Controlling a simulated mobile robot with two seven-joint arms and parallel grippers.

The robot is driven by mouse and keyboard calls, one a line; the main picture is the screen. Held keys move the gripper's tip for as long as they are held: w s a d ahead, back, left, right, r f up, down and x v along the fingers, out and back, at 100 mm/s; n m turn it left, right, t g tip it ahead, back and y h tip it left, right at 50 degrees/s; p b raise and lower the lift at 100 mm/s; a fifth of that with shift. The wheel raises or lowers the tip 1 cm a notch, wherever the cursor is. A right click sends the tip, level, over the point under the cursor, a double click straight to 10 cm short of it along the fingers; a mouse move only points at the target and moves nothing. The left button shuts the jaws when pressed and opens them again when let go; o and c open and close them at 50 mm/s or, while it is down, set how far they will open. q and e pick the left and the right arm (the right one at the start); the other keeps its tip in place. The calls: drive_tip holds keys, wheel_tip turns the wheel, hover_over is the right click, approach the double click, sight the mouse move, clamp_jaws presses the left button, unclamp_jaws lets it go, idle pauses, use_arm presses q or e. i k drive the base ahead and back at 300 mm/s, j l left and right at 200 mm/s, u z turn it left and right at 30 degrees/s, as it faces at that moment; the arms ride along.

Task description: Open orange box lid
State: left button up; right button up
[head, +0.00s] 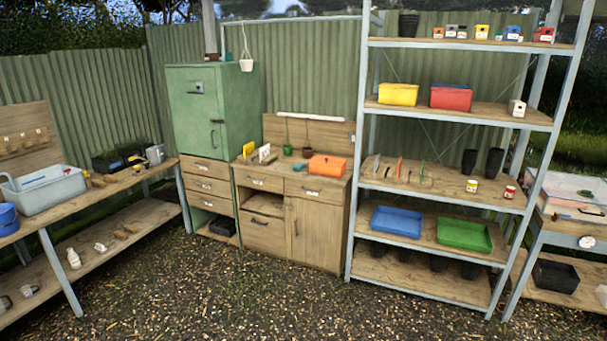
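The orange box (327,167) sits on top of the wooden cabinet (320,222) at the middle of the head view, near the cabinet's right end. Its orange top looks closed, though the seam of the lid is too small to make out. The box is some distance away, across the gravel. Neither of my grippers shows in the head view.
Open gravel (230,295) lies in front of the cabinet. A green locker (215,110) stands left of it, and a tall metal shelf (357,160) stands close on its right. A workbench (70,225) runs along the left. Small items stand on the cabinet left of the box.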

sight(324, 161)
drive_tip(key=i, duration=4.7)
drive_tip(key=i+z, duration=0.15)
drive_tip(key=i, duration=0.3)
drive_tip(key=i+j+z, duration=0.1)
drive_tip(key=i, duration=0.35)
